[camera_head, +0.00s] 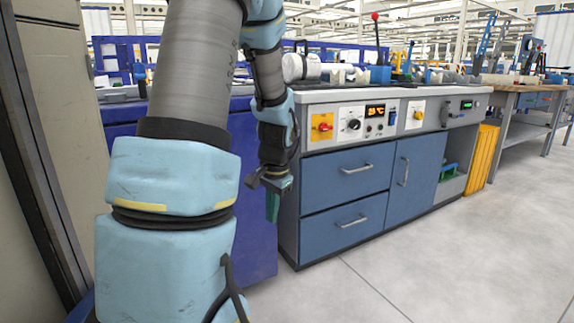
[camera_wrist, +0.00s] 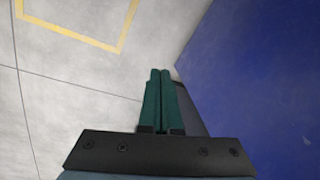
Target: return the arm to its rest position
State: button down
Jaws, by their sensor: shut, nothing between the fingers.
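My gripper (camera_head: 272,208) hangs at the end of my arm in the head view, fingers pointing down, beside the blue cabinet side and in front of the workbench. In the wrist view its two green fingers (camera_wrist: 160,100) are together with nothing between them. The floor lies below them. No pipe can be made out in the fingers or near them.
A workbench (camera_head: 348,165) with blue drawers and a control panel stands right of my gripper. A blue panel (camera_wrist: 258,85) is close on the right in the wrist view. A beige cabinet (camera_head: 62,100) is at the left. Grey floor (camera_head: 440,265) is clear at right.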

jog(key=s+a+r+n+h, duration=0.1)
jog(key=s+a+n, duration=0.15)
jog(key=s, duration=0.45)
jog(key=s+a+r+n, duration=0.1)
jog(key=s+r+n, duration=0.1)
jog(key=s+n, duration=0.3)
notch_tip(320, 180, up, 37)
jog(key=p, duration=3.7)
jog(key=shift+s+d+f+m+p, duration=0.15)
jog(key=shift+s+d+m+p, duration=0.2)
jog(key=shift+m, duration=0.1)
